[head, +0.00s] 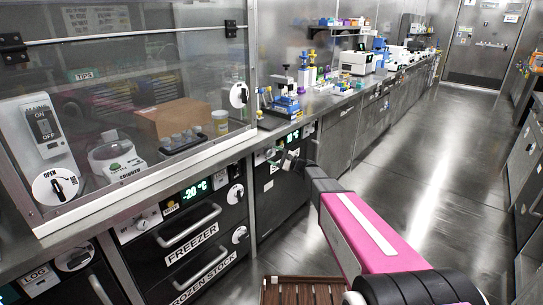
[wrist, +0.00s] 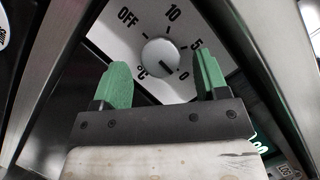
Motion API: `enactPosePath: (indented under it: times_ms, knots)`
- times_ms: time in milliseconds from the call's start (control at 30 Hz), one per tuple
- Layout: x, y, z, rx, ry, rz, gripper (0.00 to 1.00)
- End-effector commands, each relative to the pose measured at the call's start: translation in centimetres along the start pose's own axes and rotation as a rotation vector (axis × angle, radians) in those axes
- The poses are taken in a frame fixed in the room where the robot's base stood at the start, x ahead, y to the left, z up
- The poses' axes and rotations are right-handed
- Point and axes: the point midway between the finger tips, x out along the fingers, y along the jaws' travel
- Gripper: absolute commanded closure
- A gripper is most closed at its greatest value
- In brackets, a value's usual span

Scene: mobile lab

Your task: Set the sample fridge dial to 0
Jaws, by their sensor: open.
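In the wrist view, a pale round dial knob (wrist: 160,57) sits on a light panel marked OFF, 10, 5 and 0. A small dark mark on the knob's lower right seems to face the 0, but its exact setting is hard to read. My gripper (wrist: 162,68) is open, with one green finger on each side of the knob in the picture. No contact with the knob shows. The arm partly hides the fridge.
The freezer (head: 195,238), with a -20 °C display and handles, stands left of the fridge. A glass-fronted cabinet (head: 130,110) is above it. The crowded bench (head: 325,105) runs back along the wall. The floor (head: 420,180) on the right is clear.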

Motion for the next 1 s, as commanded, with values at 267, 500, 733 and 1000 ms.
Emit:
enactPosePath:
  times_ms: [267,500,733,1000]
  knots:
    - [-5.5,0.0,0.1,0.001,0.003,-0.002,0.33]
    - [-8.3,0.0,0.0,0.0,0.002,-0.001,0.33]
    - [-8.9,0.0,0.0,0.0,0.002,0.0,0.33]
    - [-8.9,0.2,0.2,-0.003,0.004,0.012,0.33]
